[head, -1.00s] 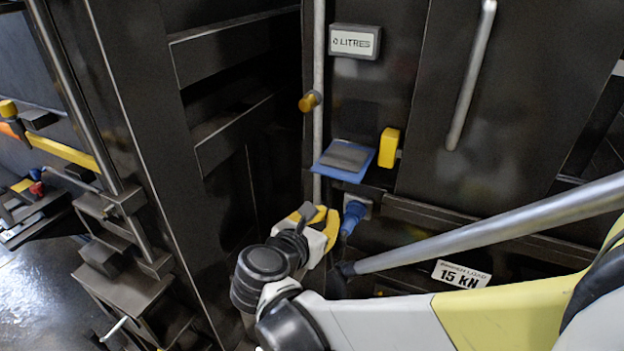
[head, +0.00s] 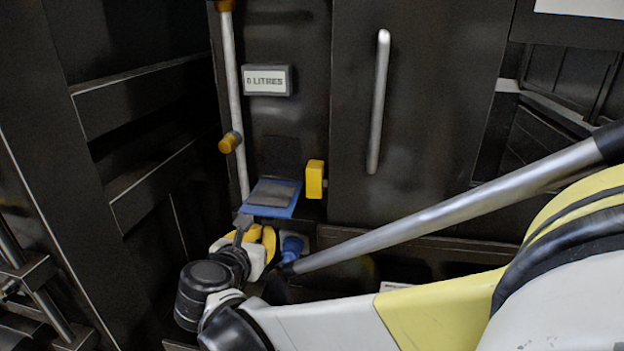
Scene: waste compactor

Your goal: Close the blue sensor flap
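The blue sensor flap (head: 267,208), a blue plate with a grey panel on top, sticks out from the dark front panel below the litres display. It is open, hinged out and nearly level. My gripper (head: 245,222), with white and yellow parts and a dark finger, is just below and left of the flap's front edge. The dark fingertip overlaps or nearly meets the flap's left corner; I cannot tell if they touch. The finger spacing is not clear. Nothing is seen held in it.
A yellow block (head: 315,179) sits right of the flap. A blue round connector (head: 292,246) is below. The litres display (head: 267,80) is above. A long door handle (head: 379,100) is at right.

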